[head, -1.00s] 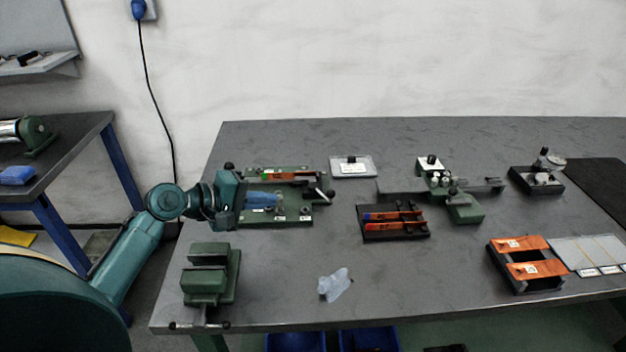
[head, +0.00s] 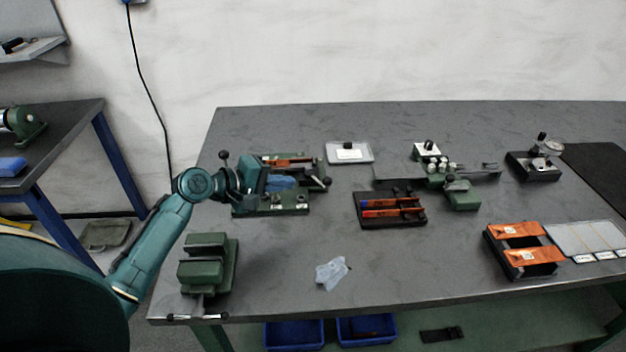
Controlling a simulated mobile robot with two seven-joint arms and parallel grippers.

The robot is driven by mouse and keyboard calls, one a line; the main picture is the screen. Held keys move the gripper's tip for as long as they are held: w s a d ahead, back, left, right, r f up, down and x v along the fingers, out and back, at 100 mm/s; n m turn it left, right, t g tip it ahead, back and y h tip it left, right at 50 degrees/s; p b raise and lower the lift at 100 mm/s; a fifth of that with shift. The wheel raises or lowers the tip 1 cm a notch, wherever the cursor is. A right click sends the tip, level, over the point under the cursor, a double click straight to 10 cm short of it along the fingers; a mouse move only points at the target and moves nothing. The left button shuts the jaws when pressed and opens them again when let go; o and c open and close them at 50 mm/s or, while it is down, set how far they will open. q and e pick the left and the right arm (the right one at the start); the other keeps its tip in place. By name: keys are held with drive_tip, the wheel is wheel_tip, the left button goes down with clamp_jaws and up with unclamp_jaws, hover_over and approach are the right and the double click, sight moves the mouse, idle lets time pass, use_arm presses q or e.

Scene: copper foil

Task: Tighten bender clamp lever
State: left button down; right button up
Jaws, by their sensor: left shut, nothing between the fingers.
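The bender appears to be the green plate fixture (head: 295,207) at the left back of the table, with bolts along its front edge and an orange strip along its back. A short metal lever with a black ball knob (head: 326,182) sticks out at its right end. My left gripper (head: 294,182) is over the fixture, its blue fingers shut and empty, pointing right toward the lever. The fingertips look close to the lever; I cannot tell if they touch. Another black knob (head: 224,155) stands behind my wrist. My arm and gripper hide the fixture's left and middle. My right gripper is out of view.
A green vise (head: 208,262) stands near my left forearm at the front left. A black tray with strips (head: 390,222), a green device (head: 461,196), a white-labelled plate (head: 349,152) and orange-topped blocks (head: 520,255) lie rightward.

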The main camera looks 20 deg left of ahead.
sight(324, 181)
use_arm(q)
drive_tip(key=x, duration=0.7)
drive_tip(key=shift+w+d, duration=0.15)
drive_tip(key=shift+w, duration=0.1)
drive_tip(key=shift+w+d+f, duration=0.25)
drive_tip(key=shift+w, duration=0.1)
drive_tip(key=shift+w, duration=0.1)
